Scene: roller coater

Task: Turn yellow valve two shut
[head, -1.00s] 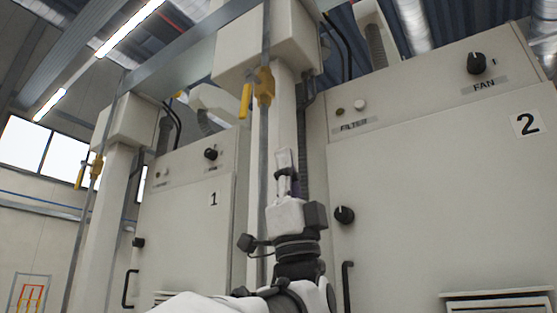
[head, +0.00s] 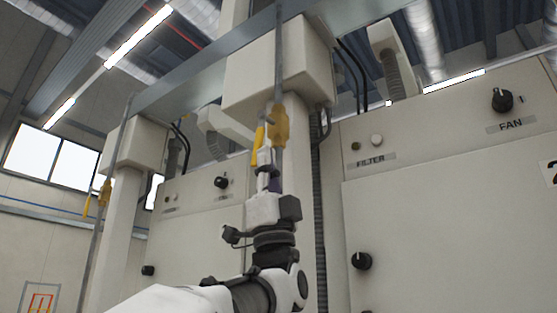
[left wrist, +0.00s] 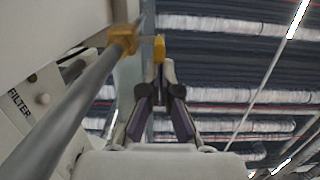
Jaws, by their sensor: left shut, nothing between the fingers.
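The yellow valve (head: 280,125) by cabinet 2 sits on a vertical grey pipe (head: 279,60), below a beige box. Its yellow handle (head: 259,136) points down, roughly alongside the pipe. In the left wrist view the valve body (left wrist: 122,39) is on the pipe at upper left, with the handle (left wrist: 159,48) seen end-on to its right. My left gripper (head: 265,158) is shut and empty, pointing up, its tips just below the handle and overlapping its lower end in the head view. The left wrist view shows the tips (left wrist: 159,72) close to the handle; I cannot tell whether they touch.
Cabinet 2 (head: 450,220), with FILTER and FAN controls, stands at right. Cabinet 1 (head: 195,240) stands at left behind my arm, with another yellow valve (head: 104,192) on its pipe. The beige box (head: 265,75) overhangs the valve.

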